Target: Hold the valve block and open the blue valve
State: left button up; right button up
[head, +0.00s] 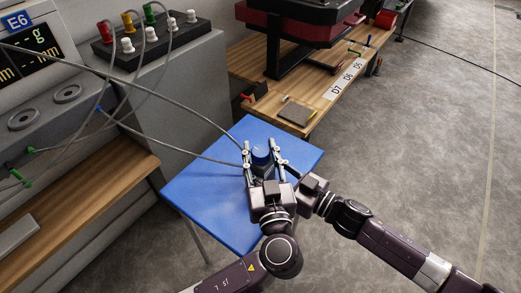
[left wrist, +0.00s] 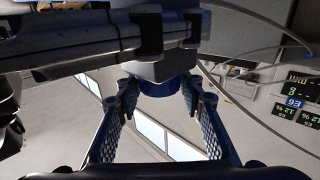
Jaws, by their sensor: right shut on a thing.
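The blue valve (head: 260,155) is a round knob on top of the valve block (head: 262,171), over the blue table (head: 222,196). In the left wrist view the valve (left wrist: 160,88) sits under the grey block (left wrist: 165,67). My left gripper (head: 260,147) is open, its two fingers on either side of the valve; in the left wrist view a gap seems to show beside it, and contact is unclear. My right gripper (head: 312,184) comes in from the right, behind the left one, shut on the valve block; its fingertips are mostly hidden in the head view.
A wooden bench (head: 270,80) with labels and a dark pad (head: 297,114) stands behind. A grey console (head: 60,110) is at the left.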

pick_arm(q)
jog(key=c, duration=0.6)
jog(key=shift+c, duration=0.2)
jog(key=shift+f+m+h, duration=0.1)
jog(key=shift+m+h, duration=0.3)
jog(key=shift+h, duration=0.2)
jog(key=shift+a+m+h, duration=0.15)
jog(key=shift+m+h, duration=0.45)
jog(key=shift+h, duration=0.4)
jog(key=m+g+h, duration=0.1)
jog(key=m+h, duration=0.3)
jog(key=h, duration=0.2)
jog(key=m+g+h, duration=0.2)
jog(key=h, duration=0.1)
jog(key=m+g+h, duration=0.2)
jog(key=h, duration=0.1)
jog(key=shift+w+m, duration=0.1)
jog(key=shift+m, duration=0.3)
jog(key=shift+d+m+g+h, duration=0.2)
jog(key=shift+m+g+h, duration=1.45)
jog(key=shift+g, duration=0.35)
pick_arm(e)
jog(key=shift+s+a+r, duration=0.1)
